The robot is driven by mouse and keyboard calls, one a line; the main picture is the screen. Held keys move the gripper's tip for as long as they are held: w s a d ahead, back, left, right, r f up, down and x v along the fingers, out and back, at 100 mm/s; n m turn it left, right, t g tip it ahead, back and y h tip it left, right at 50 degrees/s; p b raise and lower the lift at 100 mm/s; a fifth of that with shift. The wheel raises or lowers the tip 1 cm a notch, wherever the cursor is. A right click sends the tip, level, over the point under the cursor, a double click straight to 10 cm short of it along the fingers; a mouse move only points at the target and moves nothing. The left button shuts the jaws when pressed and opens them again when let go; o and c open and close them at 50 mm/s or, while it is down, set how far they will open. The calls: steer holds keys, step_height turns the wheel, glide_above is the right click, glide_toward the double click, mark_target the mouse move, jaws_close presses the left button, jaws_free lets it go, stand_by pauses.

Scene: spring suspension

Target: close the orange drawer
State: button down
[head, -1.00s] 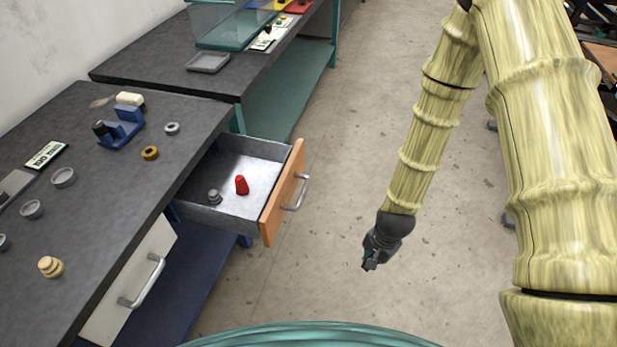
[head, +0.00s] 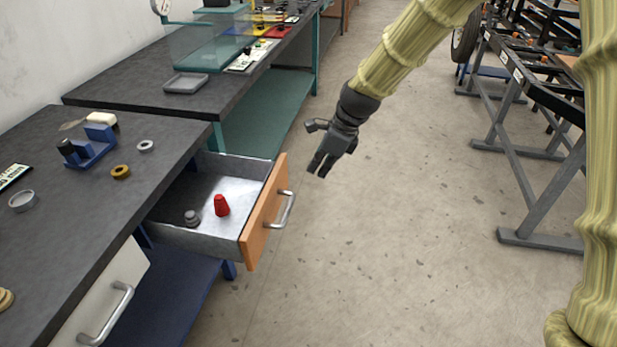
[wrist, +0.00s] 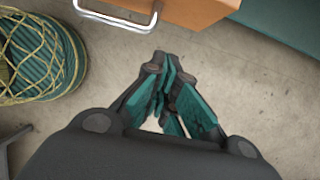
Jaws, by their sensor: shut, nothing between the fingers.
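The orange drawer (head: 262,219) stands pulled out from the grey-topped workbench in the head view. A red piece (head: 221,205) and a small grey knobbed weight (head: 191,218) stand inside it. Its metal handle (head: 284,211) is on the orange front. My gripper (head: 318,168) is above and to the right of the drawer front, apart from it. In the wrist view the fingers of my gripper (wrist: 168,70) are together with nothing between them. The orange front (wrist: 195,10) and the handle (wrist: 118,18) show at the top of that view.
The workbench top (head: 75,220) holds a blue holder (head: 90,150), rings and a sign. A closed white drawer (head: 100,295) is nearer me. A second bench (head: 200,100) stands behind. Metal racks (head: 525,130) stand at the right. The floor between is clear.

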steer(key=w+a+f, duration=0.2)
steer(key=a+f, duration=0.5)
steer(key=f, duration=0.1)
steer(key=shift+w+f, duration=0.15)
steer(key=shift+f, duration=0.1)
stand_by(0.4)
